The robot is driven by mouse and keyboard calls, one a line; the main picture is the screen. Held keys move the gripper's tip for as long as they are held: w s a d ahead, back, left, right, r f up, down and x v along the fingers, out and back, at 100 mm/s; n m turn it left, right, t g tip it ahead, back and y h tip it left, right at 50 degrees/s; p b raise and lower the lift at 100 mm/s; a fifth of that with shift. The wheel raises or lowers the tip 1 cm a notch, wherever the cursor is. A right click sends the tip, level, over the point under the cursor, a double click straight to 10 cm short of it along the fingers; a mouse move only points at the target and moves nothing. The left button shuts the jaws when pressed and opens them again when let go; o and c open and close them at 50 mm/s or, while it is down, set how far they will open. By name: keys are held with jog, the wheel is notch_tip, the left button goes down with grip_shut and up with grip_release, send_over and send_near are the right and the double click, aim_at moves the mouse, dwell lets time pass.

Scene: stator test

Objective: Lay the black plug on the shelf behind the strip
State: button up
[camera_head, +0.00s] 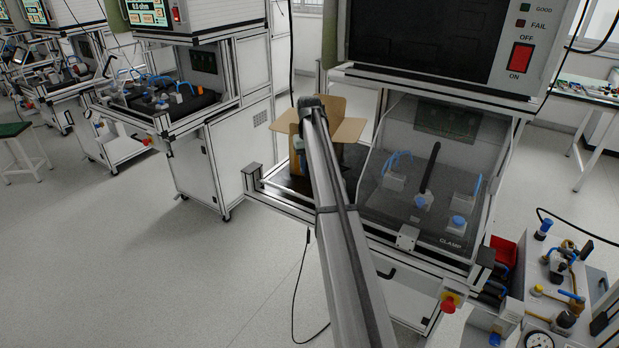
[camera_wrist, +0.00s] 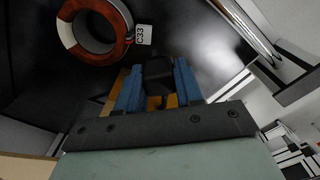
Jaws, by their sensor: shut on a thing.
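In the wrist view my gripper (camera_wrist: 158,84) has its two blue fingers shut on a small black plug (camera_wrist: 157,70). The plug sits between the fingertips, and the fingers hide part of it. A dark flat surface (camera_wrist: 195,35), which looks like the shelf, lies below and beyond the fingers. I cannot tell whether the plug touches it. A light metal strip (camera_wrist: 247,28) runs along the edge of this surface at upper right. In the head view my arm covers most of the gripper and the plug.
A red and white ring (camera_wrist: 95,28) with a C33 tag lies left of the fingers. In the head view an open cardboard box (camera_head: 348,130) stands behind my arm. A clear-covered clamp fixture (camera_head: 420,190) is to the right. The dark surface between ring and strip is clear.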

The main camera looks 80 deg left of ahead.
jog(key=shift+f, duration=2.45)
jog(key=o, duration=1)
jog(key=shift+f, duration=0.15)
notch_tip(320, 180, up, 12)
jog(key=shift+f, duration=0.2)
jog(key=shift+r, duration=0.35)
jog(key=shift+c, duration=1.4)
